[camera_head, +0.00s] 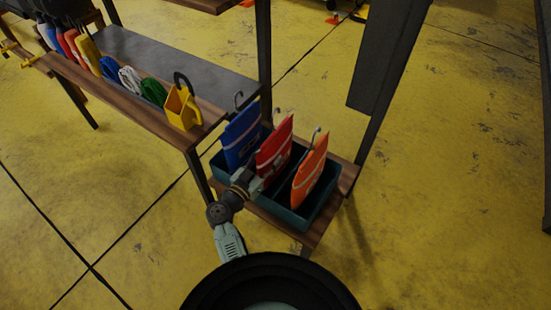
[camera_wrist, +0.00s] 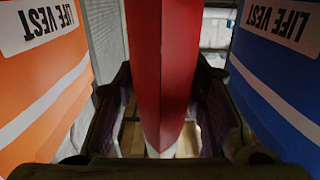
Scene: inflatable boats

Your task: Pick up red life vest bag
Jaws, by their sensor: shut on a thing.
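The red life vest bag (camera_head: 274,148) stands upright in the middle of a dark teal divided bin (camera_head: 322,213), with a hook at its top. In the wrist view the red bag (camera_wrist: 162,65) fills the centre, seen edge-on. My gripper (camera_head: 256,182) reaches the near edge of the bag from the front. Its two fingers (camera_wrist: 166,125) lie on either side of the red bag and are shut on it. The bag still appears inside the bin; its lower part is hidden by the bin and my gripper.
A blue bag (camera_head: 241,135) stands left of the red one and an orange bag (camera_head: 310,170) right, both close to it. A yellow holder (camera_head: 182,108) and several coloured items sit on the wooden shelf (camera_head: 130,105) at left. A dark post stands behind right.

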